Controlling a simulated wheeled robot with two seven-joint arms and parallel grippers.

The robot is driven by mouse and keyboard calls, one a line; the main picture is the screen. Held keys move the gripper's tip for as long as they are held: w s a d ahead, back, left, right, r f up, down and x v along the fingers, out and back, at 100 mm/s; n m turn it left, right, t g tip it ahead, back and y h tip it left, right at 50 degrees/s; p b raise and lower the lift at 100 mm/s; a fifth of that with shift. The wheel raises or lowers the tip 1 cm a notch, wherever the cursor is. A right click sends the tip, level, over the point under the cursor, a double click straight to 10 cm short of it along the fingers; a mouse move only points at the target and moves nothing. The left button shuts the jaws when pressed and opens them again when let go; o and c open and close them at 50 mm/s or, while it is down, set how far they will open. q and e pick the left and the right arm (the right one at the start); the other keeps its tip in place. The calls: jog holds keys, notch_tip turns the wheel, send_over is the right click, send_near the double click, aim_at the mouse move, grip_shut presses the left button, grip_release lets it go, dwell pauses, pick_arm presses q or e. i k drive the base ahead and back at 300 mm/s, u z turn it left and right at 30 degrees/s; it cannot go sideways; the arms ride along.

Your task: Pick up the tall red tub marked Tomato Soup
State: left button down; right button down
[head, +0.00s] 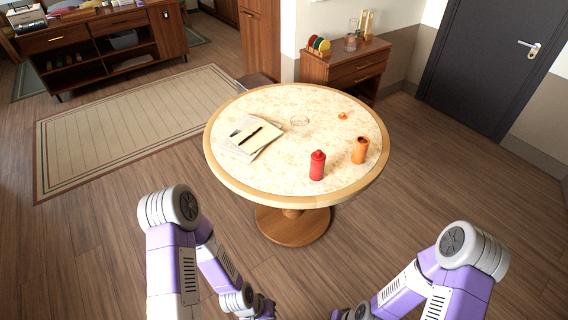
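A tall red tub (317,167) with a red cap stands upright on the round table (238,182), close to the edge nearest me. Any writing on it is too small to read. My two arms hang in the lower part of the head view, short of the table and apart from the tub. Both grippers are below the picture's bottom edge, so I cannot see their fingers.
An orange tub (360,151) stands right of the red one, with a small orange lid (343,116) behind it. Papers with a dark pen (250,138) lie at the table's left. A clear glass dish (300,121) sits at the back. The table's middle is clear.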

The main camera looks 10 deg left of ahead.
aim_at(317, 168)
jog(key=u, duration=0.45)
jog(key=i, duration=0.45)
jog(key=u, duration=0.4)
